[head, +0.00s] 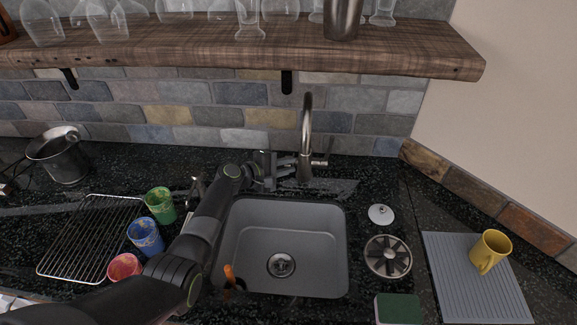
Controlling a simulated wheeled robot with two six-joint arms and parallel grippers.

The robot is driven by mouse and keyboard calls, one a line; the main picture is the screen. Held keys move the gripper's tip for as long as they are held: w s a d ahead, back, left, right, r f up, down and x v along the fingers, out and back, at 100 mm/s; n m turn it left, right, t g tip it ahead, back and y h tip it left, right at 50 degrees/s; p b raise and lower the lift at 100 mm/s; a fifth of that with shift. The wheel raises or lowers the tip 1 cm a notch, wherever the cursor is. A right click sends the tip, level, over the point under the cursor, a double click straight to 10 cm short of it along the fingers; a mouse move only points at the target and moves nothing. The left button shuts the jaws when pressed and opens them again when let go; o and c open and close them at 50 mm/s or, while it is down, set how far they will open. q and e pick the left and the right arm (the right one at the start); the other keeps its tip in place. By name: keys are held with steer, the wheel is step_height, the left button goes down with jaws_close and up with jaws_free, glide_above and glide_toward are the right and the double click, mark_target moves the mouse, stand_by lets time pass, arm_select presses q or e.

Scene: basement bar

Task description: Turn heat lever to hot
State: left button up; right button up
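A brushed metal faucet (307,125) with a tall curved neck stands on the counter behind the sink. Its short lever (321,162) sticks out to the right at the base. My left arm reaches over the left side of the sink. My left gripper (294,168) is just left of the faucet's base, fingers pointing right toward it. Its two fingers look apart, with nothing seen between them. I cannot tell whether they touch the faucet. The lever is on the far side of the faucet from the gripper. My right gripper is not in view.
The grey sink (335,245) is below the faucet. Left are a wire rack (85,235), a pot (62,155) and green (160,203), blue (146,236) and red (122,267) cups. A wooden shelf (400,55) with glasses hangs above. A yellow mug (491,250) stands right.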

arm_select(q)
steer(key=shift+w+d+f, duration=0.1)
steer(key=shift+w+d, duration=0.1)
steer(key=shift+w, duration=0.05)
jaws_close()
steer(key=f+m+t+b, duration=0.1)
steer(key=b, duration=0.5)
steer(key=shift+s+f+h+b, duration=0.15)
steer(key=shift+h+b, duration=0.15)
steer(key=shift+b, duration=0.05)
steer(key=shift+m+t+b, duration=0.3)
steer(key=shift+t+b, duration=0.1)
steer(key=shift+b, duration=0.3)
steer(key=shift+r, duration=0.2)
jaws_free()
